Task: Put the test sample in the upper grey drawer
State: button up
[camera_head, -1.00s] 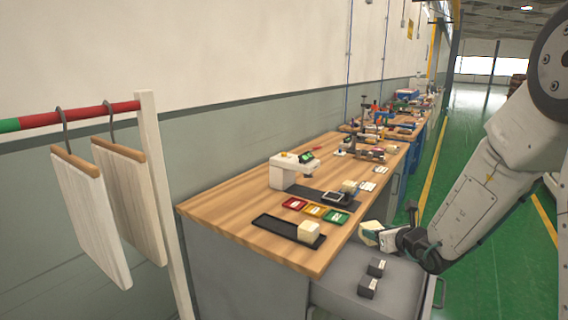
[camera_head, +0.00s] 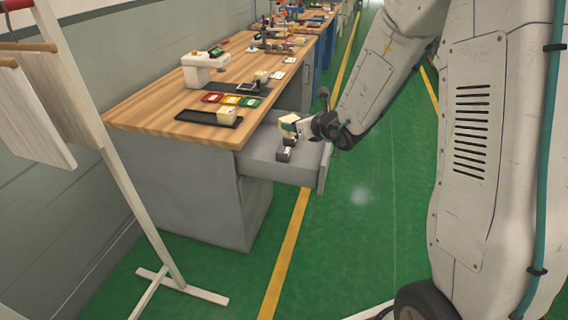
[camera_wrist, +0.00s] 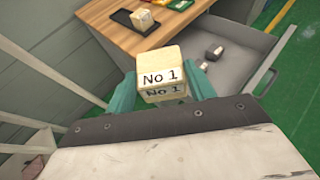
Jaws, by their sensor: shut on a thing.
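My gripper (camera_head: 298,125) is shut on a pale cream block, the test sample (camera_head: 287,122). In the wrist view the sample (camera_wrist: 161,73) is between the teal fingertips, with "No 1" on its faces. The upper grey drawer (camera_head: 265,152) is pulled out from under the bench, and it also shows in the wrist view (camera_wrist: 235,65). In the head view the sample appears above the drawer; its exact height is unclear. Small dark blocks with pale tops (camera_wrist: 215,52) lie in the drawer.
A wooden bench (camera_head: 150,108) carries a black tray (camera_head: 195,116) with another cream block (camera_head: 227,114), coloured cards (camera_head: 231,99) and a white device (camera_head: 203,68). A rack with hanging panels (camera_head: 35,115) stands at the left. Green floor is open in front.

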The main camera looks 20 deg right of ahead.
aim_at(254, 144)
jog(key=u, duration=0.05)
jog(key=k, duration=0.6)
jog(key=z, duration=1.05)
jog(key=i, duration=1.8)
jog(key=u, duration=0.35)
